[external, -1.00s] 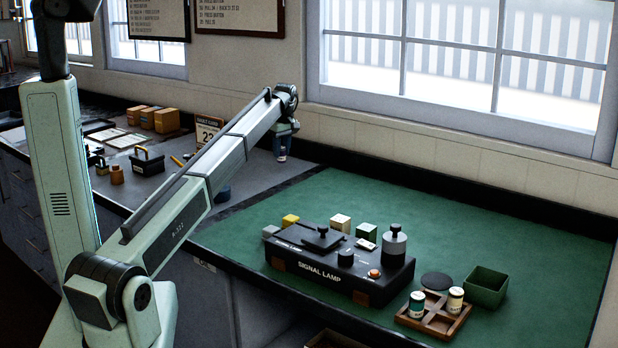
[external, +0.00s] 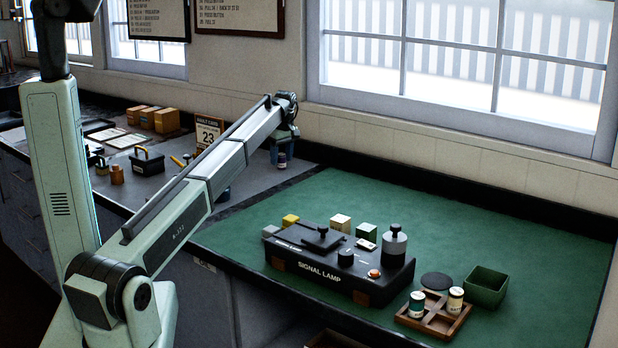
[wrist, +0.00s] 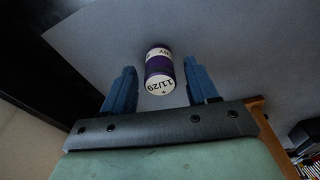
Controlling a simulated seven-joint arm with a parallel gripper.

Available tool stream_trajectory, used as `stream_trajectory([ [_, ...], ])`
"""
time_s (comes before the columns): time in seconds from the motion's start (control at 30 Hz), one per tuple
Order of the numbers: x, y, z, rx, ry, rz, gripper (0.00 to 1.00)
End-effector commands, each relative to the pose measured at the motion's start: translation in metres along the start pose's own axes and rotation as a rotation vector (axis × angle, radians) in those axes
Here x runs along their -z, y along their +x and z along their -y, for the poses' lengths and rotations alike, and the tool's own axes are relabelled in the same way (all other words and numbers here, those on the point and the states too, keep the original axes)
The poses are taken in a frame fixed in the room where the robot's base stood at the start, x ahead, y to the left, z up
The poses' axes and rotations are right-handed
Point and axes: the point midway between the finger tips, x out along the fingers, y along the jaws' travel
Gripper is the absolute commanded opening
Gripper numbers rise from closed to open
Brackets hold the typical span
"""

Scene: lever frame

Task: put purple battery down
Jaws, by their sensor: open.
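The purple battery (wrist: 158,66) is a short cylinder with a white label band and a white end marked "11/29" and "+". In the wrist view it lies between the two blue fingers of my gripper (wrist: 160,76), with a visible gap on each side. In the external view the battery (external: 282,161) is small and appears upright at the far grey counter, near the back wall. My gripper (external: 282,143) is just above and around it, open. Whether its base touches the counter is too small to tell.
A calendar (external: 208,133) stands left of my gripper. The green mat (external: 460,220) carries a signal lamp box (external: 335,262), a wooden tray (external: 436,320) with two other batteries, and a green bin (external: 486,287). The grey counter around the purple battery has free room.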

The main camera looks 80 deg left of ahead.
Motion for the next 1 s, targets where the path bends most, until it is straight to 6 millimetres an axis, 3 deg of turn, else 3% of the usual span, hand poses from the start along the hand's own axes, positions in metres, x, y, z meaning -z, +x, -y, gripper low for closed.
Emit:
stream_trajectory([
  [0.27,0.001,-0.01,-0.001,-0.001,0.0,-0.001,0.58],
  [0.7,0.001,-0.088,-0.001,-0.002,0.0,-0.001,0.58],
  [1.0,0.001,-0.119,0.0,0.0,0.0,0.0,0.58],
])
